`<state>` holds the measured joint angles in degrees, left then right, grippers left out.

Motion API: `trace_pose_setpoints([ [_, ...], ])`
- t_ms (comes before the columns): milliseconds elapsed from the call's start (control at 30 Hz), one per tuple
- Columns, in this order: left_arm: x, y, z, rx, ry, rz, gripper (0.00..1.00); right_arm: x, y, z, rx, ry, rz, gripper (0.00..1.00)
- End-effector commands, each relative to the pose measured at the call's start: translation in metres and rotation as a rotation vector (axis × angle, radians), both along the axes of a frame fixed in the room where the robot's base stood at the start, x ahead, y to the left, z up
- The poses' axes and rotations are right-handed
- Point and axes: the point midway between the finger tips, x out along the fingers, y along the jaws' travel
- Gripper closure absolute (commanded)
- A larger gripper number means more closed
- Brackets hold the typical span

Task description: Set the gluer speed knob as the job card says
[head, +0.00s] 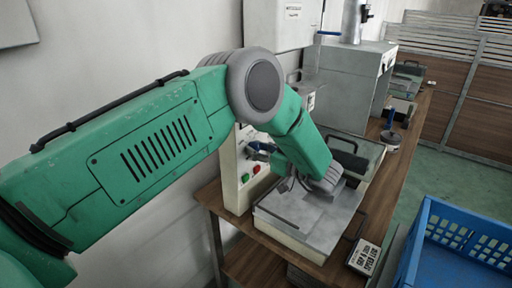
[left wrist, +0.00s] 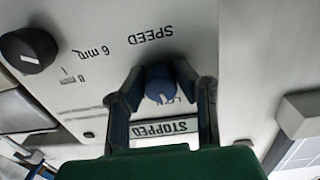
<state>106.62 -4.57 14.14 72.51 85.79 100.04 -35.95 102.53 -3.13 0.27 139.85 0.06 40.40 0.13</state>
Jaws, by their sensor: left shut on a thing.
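The blue speed knob (left wrist: 160,84) sits on a pale panel (left wrist: 190,30) under the word SPEED, which reads upside down in the left wrist view. My left gripper (left wrist: 161,74) is shut on the knob, one finger on each side. A pale pointer mark on the knob faces the lower part of that picture, near partly hidden lettering. In the head view my left gripper (head: 258,151) is at the gluer's upright panel (head: 232,181), and the knob is hidden there.
A black knob (left wrist: 29,50) with millimetre marks is beside the speed knob. A STOPPED sign (left wrist: 163,131) is on the panel. Green and red buttons (head: 251,173) sit below my gripper. A blue crate (head: 465,240) stands right of the bench (head: 385,180).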

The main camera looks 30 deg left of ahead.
Motion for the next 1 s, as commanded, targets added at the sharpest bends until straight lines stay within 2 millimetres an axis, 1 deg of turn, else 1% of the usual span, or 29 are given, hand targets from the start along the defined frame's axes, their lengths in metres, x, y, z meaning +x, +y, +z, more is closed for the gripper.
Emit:
trace_pose_setpoints([
  [33, 0.0006, -0.0029, -0.0003, -0.004, 0.024, -0.006, 1.0, 0.0, 0.0, 0.0016, 0.0, 0.0, 0.0, 0.6],
  [300, 0.0009, -0.0033, -0.0007, 0.005, 0.113, -0.007, 1.0, 0.0, 0.0, 0.004, 0.0, 0.0, 0.0, 0.6],
  [800, 0.0017, -0.0038, -0.0006, 0.007, 0.131, -0.009, 1.0, 0.0, 0.0, 0.0043, 0.0, 0.0, 0.0, 0.6],
  [833, 0.0017, -0.0038, -0.0005, 0.007, 0.131, -0.01, 0.73, 0.0, 0.0, 0.0043, 0.0, 0.0, 0.0, 0.6],
  [867, 0.0017, -0.0038, -0.0004, 0.008, 0.131, -0.01, 0.62, 0.0, 0.0, 0.0043, 0.0, 0.0, 0.0, 0.6],
  [900, 0.0016, -0.0037, -0.0003, 0.008, 0.131, -0.009, 0.54, 0.0, 0.0, 0.0043, 0.0, 0.0, 0.0, 0.6],
  [1000, 0.0012, -0.0026, -0.0002, 0.008, 0.13, -0.007, 0.54, 0.0, 0.0, 0.0043, 0.0, 0.0, 0.0, 0.6],
])
